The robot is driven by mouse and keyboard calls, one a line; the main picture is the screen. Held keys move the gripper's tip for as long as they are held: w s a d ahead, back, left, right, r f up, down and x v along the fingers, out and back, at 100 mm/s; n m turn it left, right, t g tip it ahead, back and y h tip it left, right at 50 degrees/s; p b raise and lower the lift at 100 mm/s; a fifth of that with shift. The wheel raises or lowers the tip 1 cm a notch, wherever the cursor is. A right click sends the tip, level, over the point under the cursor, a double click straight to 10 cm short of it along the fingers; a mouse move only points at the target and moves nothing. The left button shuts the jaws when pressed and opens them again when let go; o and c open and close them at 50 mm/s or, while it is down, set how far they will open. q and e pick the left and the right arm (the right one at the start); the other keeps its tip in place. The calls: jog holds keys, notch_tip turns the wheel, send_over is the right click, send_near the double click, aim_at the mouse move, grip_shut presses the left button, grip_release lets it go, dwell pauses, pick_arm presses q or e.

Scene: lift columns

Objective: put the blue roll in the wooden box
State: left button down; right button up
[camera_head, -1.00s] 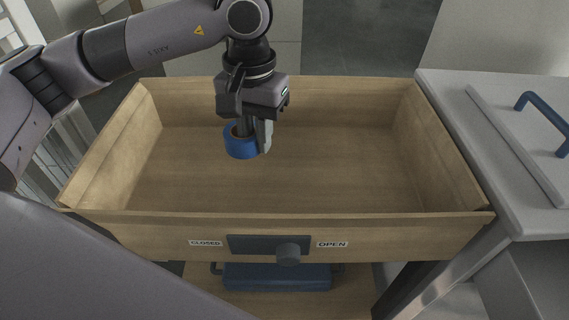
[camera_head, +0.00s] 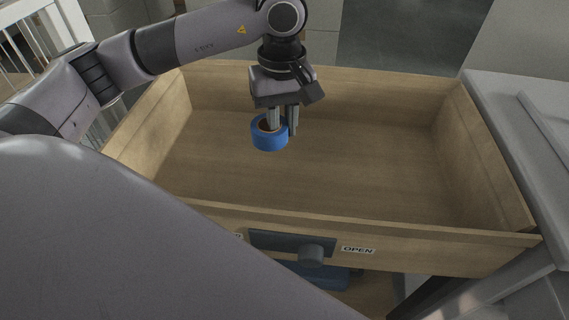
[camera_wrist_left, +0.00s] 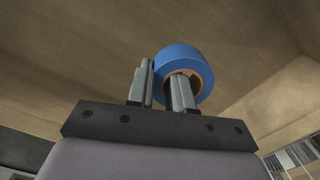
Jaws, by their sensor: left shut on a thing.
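The blue roll (camera_head: 270,138) is a ring of blue tape with a brown core. My left gripper (camera_head: 282,122) is shut on its wall, one finger inside the ring and one outside. The roll also shows in the left wrist view (camera_wrist_left: 186,62), at the fingertips of the left gripper (camera_wrist_left: 162,84). The wooden box (camera_head: 390,222) is a wide, open-topped, drawer-like box. The roll hangs over its inside, left of the middle; I cannot tell how far it is above the floor. My right gripper is not in view.
The box front has a dark plate with a knob (camera_head: 312,254) and an OPEN label (camera_head: 357,250). A grey cabinet (camera_head: 500,110) stands at the right. The box floor looks bare. A blue object (camera_head: 325,277) is partly seen below the front.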

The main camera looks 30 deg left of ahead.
aim_at(283, 174)
pick_arm(q)
notch_tip(283, 174, down, 10)
jog(key=shift+f+b, duration=0.2)
jog(key=shift+b, duration=0.2)
jog(key=shift+f, duration=0.1)
jog(key=shift+f, duration=0.15)
jog(key=c, duration=1)
grip_release()
jog(key=shift+r, duration=0.35)
notch_tip(283, 174, up, 12)
jog(key=shift+f+p, duration=0.1)
jog(key=shift+p, duration=0.45)
